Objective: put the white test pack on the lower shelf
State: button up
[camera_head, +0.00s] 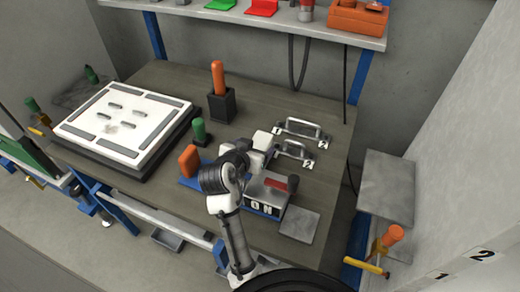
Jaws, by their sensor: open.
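A large white slab-shaped pack (122,117) with grey edge strips and several small slots lies flat on a dark base on the left of the workbench (165,82). It is the only large white pack in view. My gripper (262,150) is over the middle of the bench, well to the right of the pack and not touching it. Its fingertips are small and partly hidden by my own arm, and I see nothing held. Below the bench's front edge a grey tray-like surface (168,239) shows partly; I cannot tell whether it is the lower shelf.
An orange-handled tool stands in a black holder (222,105) behind a green knob (199,131). Two metal handles (302,130) are at the back right. A box with a red lever (268,194) sits by my arm. An upper shelf (250,18) overhangs the back.

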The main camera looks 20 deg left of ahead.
aim_at(260, 142)
jog(key=p+x, duration=0.2)
jog(key=x, duration=0.3)
jog(key=shift+c, duration=0.5)
jog(key=c, duration=1.2)
jog(key=shift+c, duration=1.3)
jog(key=shift+r, duration=0.1)
